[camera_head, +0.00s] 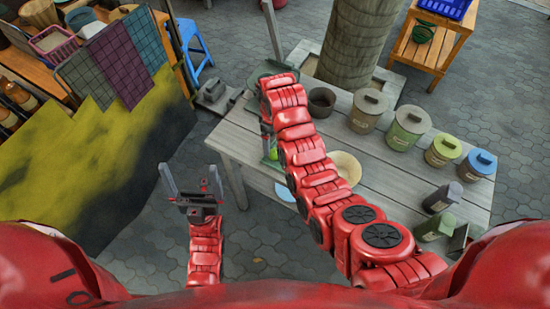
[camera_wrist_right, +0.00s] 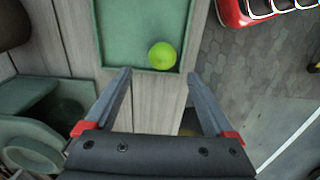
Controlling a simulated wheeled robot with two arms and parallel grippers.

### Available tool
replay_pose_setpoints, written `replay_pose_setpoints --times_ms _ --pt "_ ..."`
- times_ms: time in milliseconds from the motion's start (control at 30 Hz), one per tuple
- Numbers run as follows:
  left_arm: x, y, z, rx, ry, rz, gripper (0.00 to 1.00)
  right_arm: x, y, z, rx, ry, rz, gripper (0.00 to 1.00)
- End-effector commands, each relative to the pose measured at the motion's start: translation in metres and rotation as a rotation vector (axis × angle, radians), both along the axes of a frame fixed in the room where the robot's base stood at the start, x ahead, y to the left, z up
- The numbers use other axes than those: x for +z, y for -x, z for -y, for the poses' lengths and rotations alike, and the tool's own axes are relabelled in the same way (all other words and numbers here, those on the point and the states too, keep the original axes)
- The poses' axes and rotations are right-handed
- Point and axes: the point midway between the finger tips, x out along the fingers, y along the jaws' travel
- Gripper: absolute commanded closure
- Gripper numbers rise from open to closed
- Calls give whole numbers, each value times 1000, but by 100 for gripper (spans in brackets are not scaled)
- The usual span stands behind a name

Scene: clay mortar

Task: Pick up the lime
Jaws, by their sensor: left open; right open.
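The lime (camera_wrist_right: 162,55) is round and bright yellow-green. In the right wrist view it lies in a green tray (camera_wrist_right: 115,30), close to the tray's near edge. My right gripper (camera_wrist_right: 159,73) is open and empty, with the lime just beyond its fingertips, between their lines and apart from both. In the head view a small piece of bright green, likely the lime (camera_head: 272,154), shows beside my right arm, which hides much around it. My left gripper (camera_head: 190,170) is open and empty, with fingers pointing up, left of the table and away from the lime.
The grey wooden table (camera_head: 235,137) also holds a beige bowl (camera_head: 346,166), a dark bowl (camera_head: 321,101) and several lidded canisters (camera_head: 408,128). In the right wrist view green dishes (camera_wrist_right: 30,145) lie at the lower left.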

Motion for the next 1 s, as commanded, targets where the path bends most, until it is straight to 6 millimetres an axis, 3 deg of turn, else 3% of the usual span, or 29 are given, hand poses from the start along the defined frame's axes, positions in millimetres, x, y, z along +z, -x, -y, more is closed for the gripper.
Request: replay_pose_setpoints --times_ms 233,367,600,933,1000 --pt "16 0 0 0 0 -1 0 -13 3 1 -1 2 -5 12" --pt "30 0 0 0 0 -1 0 -30 6 2 -1 3 -5 12" --pt "34 0 0 0 0 -1 0 -54 4 2 -2 1 0 12" --pt "33 0 0 0 0 -1 0 -58 4 2 -2 -1 3 12" --pt "33 0 0 0 0 -1 0 -58 4 2 -2 -1 3 24"
